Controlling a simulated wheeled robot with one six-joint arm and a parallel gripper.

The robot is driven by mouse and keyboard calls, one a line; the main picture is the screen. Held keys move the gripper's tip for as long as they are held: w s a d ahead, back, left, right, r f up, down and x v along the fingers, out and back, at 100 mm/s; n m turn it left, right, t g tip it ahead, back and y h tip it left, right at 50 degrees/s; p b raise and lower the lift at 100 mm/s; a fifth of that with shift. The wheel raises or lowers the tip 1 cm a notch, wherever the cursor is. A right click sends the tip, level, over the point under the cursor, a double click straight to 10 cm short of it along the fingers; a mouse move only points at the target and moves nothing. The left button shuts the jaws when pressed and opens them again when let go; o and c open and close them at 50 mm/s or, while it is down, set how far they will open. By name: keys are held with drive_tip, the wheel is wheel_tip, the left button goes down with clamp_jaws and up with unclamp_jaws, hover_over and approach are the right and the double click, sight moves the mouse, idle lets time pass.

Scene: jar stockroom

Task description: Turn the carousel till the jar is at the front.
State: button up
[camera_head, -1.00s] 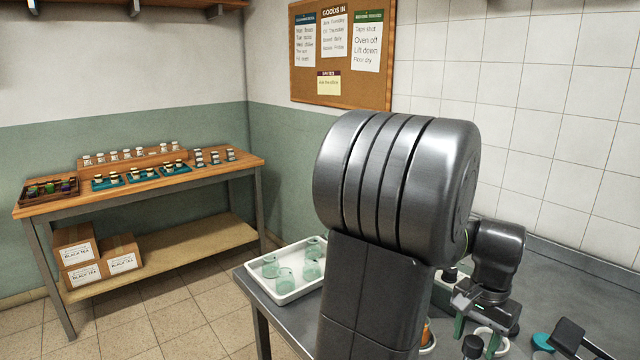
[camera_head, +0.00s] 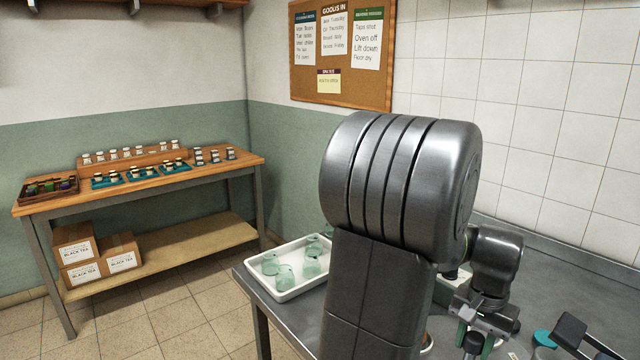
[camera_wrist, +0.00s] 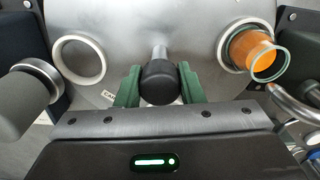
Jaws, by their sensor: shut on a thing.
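The carousel (camera_wrist: 190,35) is a grey metal disc with ring holders, filling the upper part of the wrist view. A jar with orange contents (camera_wrist: 252,52) sits in the ring at the right of that view. The ring at the left (camera_wrist: 80,58) is empty. My gripper (camera_wrist: 160,88) has its green fingers shut on a black-ended knob (camera_wrist: 160,82) whose metal stem runs to the disc. In the head view my gripper (camera_head: 486,320) is low over the bench, and my arm hides most of the carousel and the jar.
A white tray (camera_head: 290,292) with several green glass jars stands on the bench's left end. Black and teal items (camera_head: 568,335) lie right of my gripper. A curved metal bar (camera_wrist: 292,105) is close by at the right of the wrist view.

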drive_tip(key=shift+n, duration=0.8)
drive_tip(key=shift+n+p, duration=0.5)
drive_tip(key=shift+n, duration=1.1)
